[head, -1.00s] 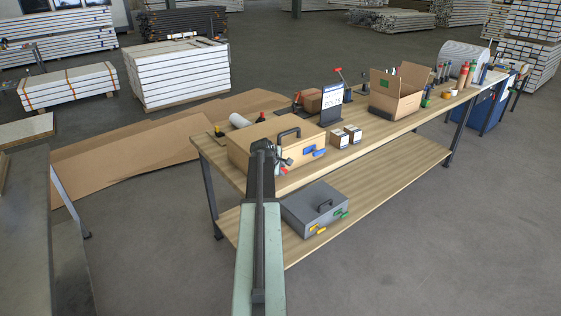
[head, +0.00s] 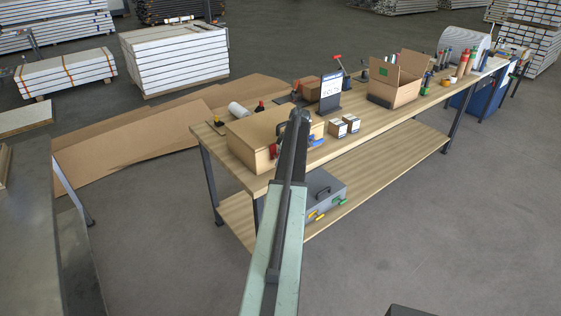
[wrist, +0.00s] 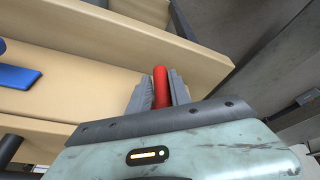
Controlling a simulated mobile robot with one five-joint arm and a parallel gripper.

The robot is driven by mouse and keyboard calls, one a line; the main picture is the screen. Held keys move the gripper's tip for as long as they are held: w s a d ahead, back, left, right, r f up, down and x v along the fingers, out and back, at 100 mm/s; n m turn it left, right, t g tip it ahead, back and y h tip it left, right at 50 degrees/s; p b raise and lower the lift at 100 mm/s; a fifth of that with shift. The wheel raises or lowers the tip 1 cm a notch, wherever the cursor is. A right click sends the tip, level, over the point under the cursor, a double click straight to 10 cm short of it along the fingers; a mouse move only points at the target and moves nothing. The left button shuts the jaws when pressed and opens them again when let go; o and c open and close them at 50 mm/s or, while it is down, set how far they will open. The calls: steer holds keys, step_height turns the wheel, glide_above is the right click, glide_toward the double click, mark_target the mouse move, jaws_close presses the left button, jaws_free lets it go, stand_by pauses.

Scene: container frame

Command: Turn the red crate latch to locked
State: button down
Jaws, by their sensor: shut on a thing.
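The tan crate (head: 238,134) stands on the near left end of the wooden workbench, a dark handle on its lid. Its red latch (head: 273,153) is on the front face, left of my arm in the head view. In the wrist view the red latch (wrist: 160,84) lies between the two grey fingers of my gripper (wrist: 160,92), which are shut on it. The blue latch (wrist: 17,76) is on the same face, to the left in the wrist view. My arm hides part of the crate front and most of the gripper in the head view.
A grey case (head: 325,190) with yellow and green latches sits on the lower shelf. The floor to the right is clear.

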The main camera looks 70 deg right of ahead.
steer(key=shift+w+a+y, duration=0.25)
steer(key=shift+w+y, duration=0.1)
steer(key=shift+y, duration=0.05)
steer(key=c, duration=1.3)
jaws_free()
steer(key=shift+w, duration=0.1)
steer(key=shift+d, duration=0.1)
steer(key=shift+s+r, duration=0.15)
steer(key=shift+s, duration=0.05)
steer(key=p+v, duration=0.7)
steer(key=shift+s+r, duration=0.15)
steer(key=shift+r, duration=0.05)
